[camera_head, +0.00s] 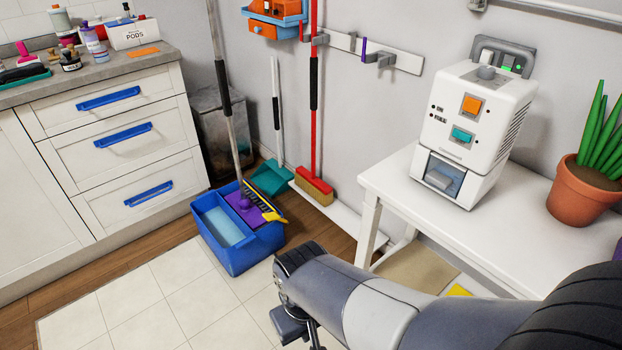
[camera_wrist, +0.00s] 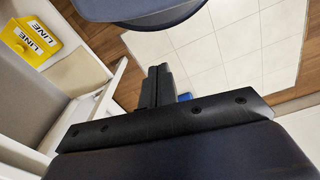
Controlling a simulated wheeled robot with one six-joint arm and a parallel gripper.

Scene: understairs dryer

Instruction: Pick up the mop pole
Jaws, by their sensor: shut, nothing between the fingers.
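The mop pole (camera_head: 234,150) is a grey pole with a black grip. It stands nearly upright, leaning slightly, and its top runs out of the head view. Its foot is at the blue bucket (camera_head: 213,247), which has a purple and yellow mop part (camera_head: 249,203) on it. My gripper (camera_head: 300,335) is at the bottom of the head view, in front of the bucket and well apart from the pole. In the wrist view my black fingers (camera_wrist: 157,84) are shut together and empty. A small blue patch shows beside them; the pole is not visible there.
A red broom (camera_head: 313,130) and a teal dustpan (camera_head: 272,178) stand by the wall, right of the pole. A white table (camera_head: 450,225) bears a white machine (camera_head: 475,125) and a potted plant (camera_head: 582,200). A drawer cabinet (camera_head: 120,140) is left. Tiled floor (camera_head: 130,300) is clear.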

